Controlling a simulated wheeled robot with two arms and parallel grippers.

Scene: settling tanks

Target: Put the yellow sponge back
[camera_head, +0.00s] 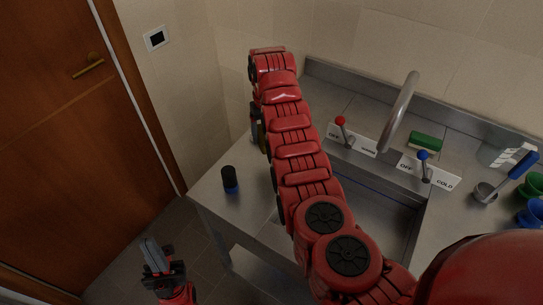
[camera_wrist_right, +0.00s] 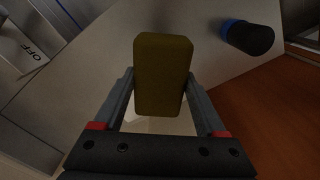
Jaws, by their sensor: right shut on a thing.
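The yellow sponge (camera_wrist_right: 163,75), dim and brownish-yellow here, is between the two fingers of my right gripper (camera_wrist_right: 160,98) in the right wrist view. The gripper is shut on it, and the sponge stands over the grey counter. In the head view my right arm hides most of this gripper and the sponge, with only a sliver at the arm's left side. My left gripper (camera_head: 157,257) is low at the left in the head view, beside the counter and apart from it; its finger gap is unclear.
A black and blue cylinder (camera_head: 230,180) stands on the counter's left part. Red (camera_head: 341,122) and blue (camera_head: 423,156) levers flank the tap. A blue-handled ladle (camera_head: 518,167) and cups are at right.

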